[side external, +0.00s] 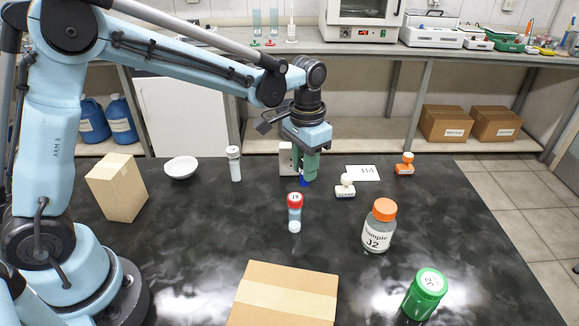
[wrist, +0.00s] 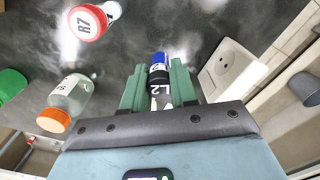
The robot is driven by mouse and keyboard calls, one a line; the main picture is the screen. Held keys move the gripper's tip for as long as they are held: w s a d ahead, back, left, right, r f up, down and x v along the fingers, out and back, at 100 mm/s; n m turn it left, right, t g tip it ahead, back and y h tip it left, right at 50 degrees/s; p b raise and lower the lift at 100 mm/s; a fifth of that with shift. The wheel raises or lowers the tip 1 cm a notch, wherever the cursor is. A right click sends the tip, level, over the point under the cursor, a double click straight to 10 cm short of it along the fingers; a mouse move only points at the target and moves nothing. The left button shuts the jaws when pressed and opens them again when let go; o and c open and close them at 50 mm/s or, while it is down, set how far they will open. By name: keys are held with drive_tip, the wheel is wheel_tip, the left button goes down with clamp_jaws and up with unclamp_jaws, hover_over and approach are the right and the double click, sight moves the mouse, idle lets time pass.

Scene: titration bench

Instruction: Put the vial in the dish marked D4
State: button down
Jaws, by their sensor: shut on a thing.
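My gripper (side external: 306,170) has its green fingers shut on a blue-capped vial (side external: 304,181). In the wrist view the vial (wrist: 160,75) sits between the fingertips (wrist: 159,88), with a dark band reading L2. The fingers hide much of it in the side view. I cannot tell whether it touches the table. A shallow white dish (side external: 181,168) stands at the back left of the table, well left of my gripper; no mark on it is readable. A white card (side external: 363,173), reading B4 or D4, lies right of my gripper, with no dish on it.
A white socket box (side external: 287,158) is close behind my gripper. A white-capped tube (side external: 235,163) stands between gripper and dish.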

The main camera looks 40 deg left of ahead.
drive_tip(key=s+d+r, duration=0.6)
drive_tip(key=d, duration=0.1)
drive_tip(key=s+a+n, duration=0.4)
drive_tip(key=a+n, duration=0.3)
drive_tip(key=a, duration=0.5)
drive_tip(key=s+a+n, duration=0.3)
drive_tip(key=a+n, duration=0.3)
drive_tip(key=a, duration=0.6)
drive_tip(key=a+f, duration=0.2)
drive_tip(key=a, duration=0.1)
drive_tip(key=s+a+f, duration=0.1)
drive_tip(key=a+f, duration=0.1)
drive_tip(key=a, duration=0.2)
drive_tip(key=a+f, duration=0.2)
drive_tip(key=a, duration=0.2)
drive_tip(key=shift+s+a+f, duration=0.1)
drive_tip(key=shift+s+f, duration=0.1)
hover_over(183, 170)
drive_tip(key=d, duration=0.1)
drive_tip(key=shift+s+d+f, duration=0.1)
drive_tip(key=shift+s+f, duration=0.05)
drive_tip(key=shift+f, duration=0.9)
drive_tip(key=shift+s+d+f, duration=0.1)
drive_tip(key=shift+s+f, duration=0.05)
drive_tip(key=shift+f, duration=0.85)
drive_tip(key=shift+f, duration=0.1)
drive_tip(key=c, duration=1.2)
unclamp_jaws()
drive_tip(key=shift+o, duration=0.2)
